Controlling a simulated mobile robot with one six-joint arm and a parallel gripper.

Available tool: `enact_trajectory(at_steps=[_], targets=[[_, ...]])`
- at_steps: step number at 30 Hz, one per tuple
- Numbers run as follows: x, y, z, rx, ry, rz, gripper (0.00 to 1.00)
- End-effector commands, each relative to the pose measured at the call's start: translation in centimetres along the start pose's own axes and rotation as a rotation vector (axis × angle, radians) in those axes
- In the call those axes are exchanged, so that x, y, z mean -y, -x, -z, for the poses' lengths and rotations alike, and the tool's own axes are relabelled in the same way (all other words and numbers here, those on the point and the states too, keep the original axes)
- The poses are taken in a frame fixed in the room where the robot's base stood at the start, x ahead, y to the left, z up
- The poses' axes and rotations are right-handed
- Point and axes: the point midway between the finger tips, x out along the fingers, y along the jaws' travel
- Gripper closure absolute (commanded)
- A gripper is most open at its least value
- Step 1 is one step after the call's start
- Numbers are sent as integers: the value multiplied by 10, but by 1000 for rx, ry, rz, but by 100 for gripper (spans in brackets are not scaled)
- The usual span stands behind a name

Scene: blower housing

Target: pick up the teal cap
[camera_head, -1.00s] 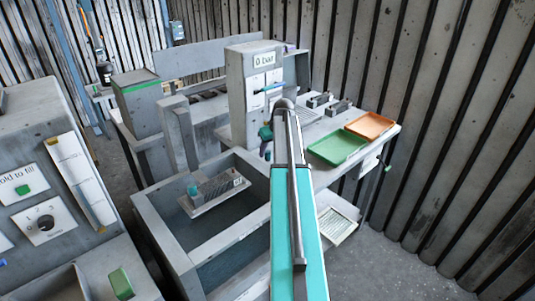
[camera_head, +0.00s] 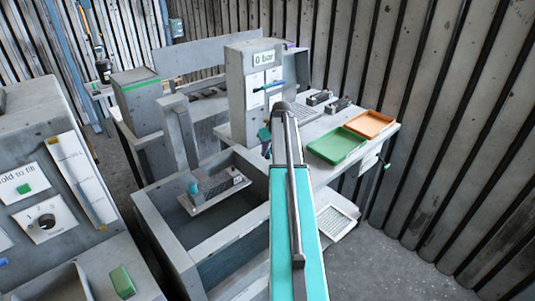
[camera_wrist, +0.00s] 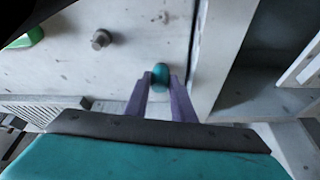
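In the wrist view a small rounded teal cap (camera_wrist: 160,73) shows at the tips of my gripper (camera_wrist: 160,80), against a pale grey surface. One purple finger is on each side of the cap, and the cap about fills the narrow gap. I cannot tell whether the fingers press on it or only stand beside it. In the head view my arm reaches to the bench beside the gauge column, and it hides my fingertips and the cap there. Another small teal piece (camera_head: 193,187) is at the left end of a block in the basin.
The grey gauge column (camera_head: 253,90), reading 0 bar, stands close to my arm. A green tray (camera_head: 337,145) and an orange tray (camera_head: 371,124) lie on the bench at right. The open basin (camera_head: 165,232) is left of my arm. A round peg (camera_wrist: 101,38) sticks out near the cap.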

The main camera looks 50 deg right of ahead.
Motion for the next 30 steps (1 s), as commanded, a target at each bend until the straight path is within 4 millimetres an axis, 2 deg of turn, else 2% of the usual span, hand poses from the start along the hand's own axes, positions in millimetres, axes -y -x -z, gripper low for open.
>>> enact_trajectory(at_steps=[1,3,17,23,30], targets=[[0,0,0,0,0,0,91],[0,0,0,0,0,0,99],[0,6,3,-1,1,0,99],[0,21,10,-2,2,0,99],[0,49,22,-2,1,-1,99]])
